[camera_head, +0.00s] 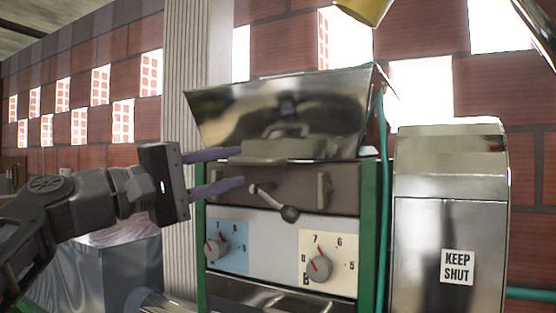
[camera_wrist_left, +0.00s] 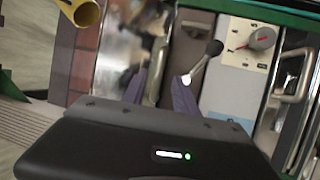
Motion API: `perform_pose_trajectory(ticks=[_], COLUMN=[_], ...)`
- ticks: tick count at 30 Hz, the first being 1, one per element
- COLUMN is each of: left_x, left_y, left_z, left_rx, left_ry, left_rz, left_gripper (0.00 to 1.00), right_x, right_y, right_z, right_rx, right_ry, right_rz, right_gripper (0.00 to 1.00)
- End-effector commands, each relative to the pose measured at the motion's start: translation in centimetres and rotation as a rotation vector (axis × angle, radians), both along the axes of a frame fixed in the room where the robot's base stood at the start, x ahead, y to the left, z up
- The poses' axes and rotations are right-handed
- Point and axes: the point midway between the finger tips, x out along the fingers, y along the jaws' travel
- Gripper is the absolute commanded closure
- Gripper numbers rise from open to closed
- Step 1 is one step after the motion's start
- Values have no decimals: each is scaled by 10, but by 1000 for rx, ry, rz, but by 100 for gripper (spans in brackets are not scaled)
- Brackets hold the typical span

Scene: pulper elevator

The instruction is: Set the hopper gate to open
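The shiny metal hopper (camera_head: 280,110) tops the machine, with a greyish handle-like plate (camera_head: 285,150) low on its front. Below, a dark panel carries a short metal lever with a black ball knob (camera_head: 289,213), slanting down to the right; the knob also shows in the left wrist view (camera_wrist_left: 214,47). I cannot tell which part is the gate. My left gripper (camera_head: 242,167) comes from the left with its purple fingers apart, one above the other, near the plate and the lever's left end. My right gripper is out of view.
Two dials, on a blue plate (camera_head: 236,238) and a cream plate (camera_head: 340,250), sit under the lever. A metal housing with a "KEEP SHUT" label (camera_head: 457,266) stands to the right. A green hose (camera_head: 382,200) runs between. A yellow pipe (camera_head: 365,9) hangs above.

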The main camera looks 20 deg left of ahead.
Motion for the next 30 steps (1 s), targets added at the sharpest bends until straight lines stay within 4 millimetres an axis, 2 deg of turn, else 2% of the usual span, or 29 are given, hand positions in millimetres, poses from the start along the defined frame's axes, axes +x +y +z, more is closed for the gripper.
perform_pose_trajectory(ticks=[16, 30], left_x=[6, 60], left_y=[-3, -35], left_z=[3, 15], left_rx=[0, 1], left_ry=[0, 1], left_rz=[0, 0], left_gripper=[65, 65], right_x=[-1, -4], right_y=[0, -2], right_z=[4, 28], right_rx=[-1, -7], right_ry=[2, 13], right_rz=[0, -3], right_gripper=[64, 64])
